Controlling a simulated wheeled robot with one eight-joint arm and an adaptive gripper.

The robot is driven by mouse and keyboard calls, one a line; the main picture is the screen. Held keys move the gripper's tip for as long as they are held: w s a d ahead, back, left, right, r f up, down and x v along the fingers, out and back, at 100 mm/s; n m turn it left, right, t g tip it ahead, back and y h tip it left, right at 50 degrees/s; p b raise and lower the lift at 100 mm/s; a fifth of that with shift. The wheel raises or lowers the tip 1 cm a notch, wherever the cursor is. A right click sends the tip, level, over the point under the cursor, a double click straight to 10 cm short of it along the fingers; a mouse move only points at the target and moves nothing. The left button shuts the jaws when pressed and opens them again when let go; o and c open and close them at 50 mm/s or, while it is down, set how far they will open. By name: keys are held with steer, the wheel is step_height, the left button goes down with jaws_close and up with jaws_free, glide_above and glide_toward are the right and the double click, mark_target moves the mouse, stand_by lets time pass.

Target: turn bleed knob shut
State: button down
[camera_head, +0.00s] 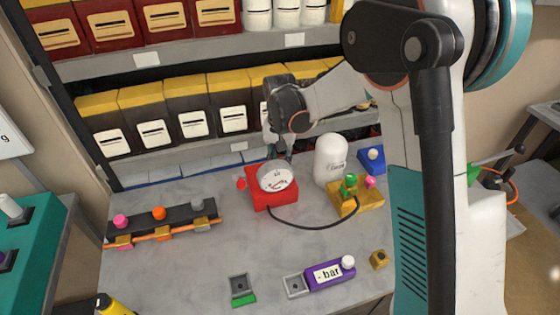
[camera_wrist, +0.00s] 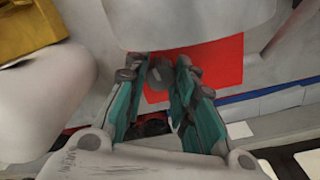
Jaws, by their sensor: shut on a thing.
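The red block (camera_head: 258,198) stands on the bench and carries a round white dial gauge (camera_head: 277,177). In the wrist view the red block (camera_wrist: 210,65) shows beyond my fingertips. My gripper (camera_head: 279,153) reaches down behind the gauge. In the wrist view its teal fingers (camera_wrist: 160,78) are closed on a small grey round piece, which I take to be the bleed knob (camera_wrist: 160,71). The gauge hides this knob in the head view. The knob's turned angle cannot be told. A small red knob (camera_head: 241,183) sticks out at the block's left.
A white cylinder (camera_head: 330,160) stands close right of the gauge, beside a yellow block (camera_head: 366,195) joined by a black hose (camera_head: 315,226). A rack with colored knobs (camera_head: 160,219) is left. A purple "bar" block (camera_head: 329,274) lies in front. Shelved bins (camera_head: 190,105) stand close behind.

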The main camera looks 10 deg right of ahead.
mark_target(280, 163)
steer(key=shift+m, duration=0.9)
steer(key=c, duration=1.3)
jaws_free()
steer(key=shift+r, duration=0.15)
step_height(280, 163, up, 12)
steer(key=shift+f, duration=0.15)
